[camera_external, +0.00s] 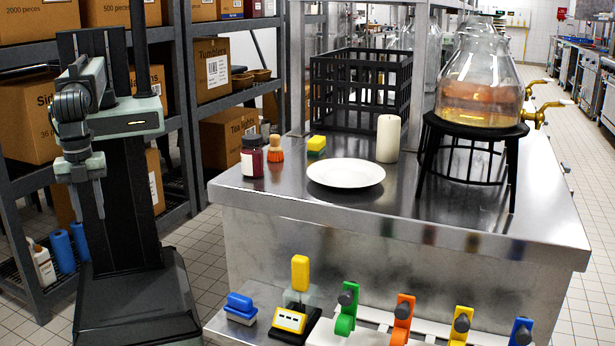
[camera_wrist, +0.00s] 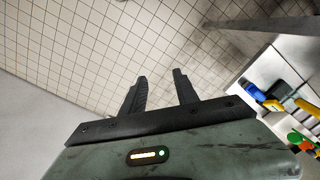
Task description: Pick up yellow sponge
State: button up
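The yellow sponge (camera_external: 317,142) is a small yellow block with a green layer. It lies on the steel counter (camera_external: 450,210), behind the white plate (camera_external: 346,173) and right of a round brush. My gripper (camera_external: 90,212) hangs pointing down at the left, beside the counter and well apart from the sponge. In the wrist view my gripper's two dark fingers (camera_wrist: 160,82) are apart with only floor tiles between them, so it is open and empty. The sponge is not in the wrist view.
A dark red bottle (camera_external: 252,156) and an orange-and-wood brush (camera_external: 275,150) stand left of the sponge. A white candle (camera_external: 388,139) stands to its right, a black crate (camera_external: 360,90) behind. A glass dispenser (camera_external: 480,80) stands on a black stand. Shelves with boxes (camera_external: 228,138) are behind my arm.

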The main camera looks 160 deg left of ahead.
jog(key=o, duration=0.5)
jog(key=shift+o, duration=0.2)
jog(key=shift+a, duration=0.1)
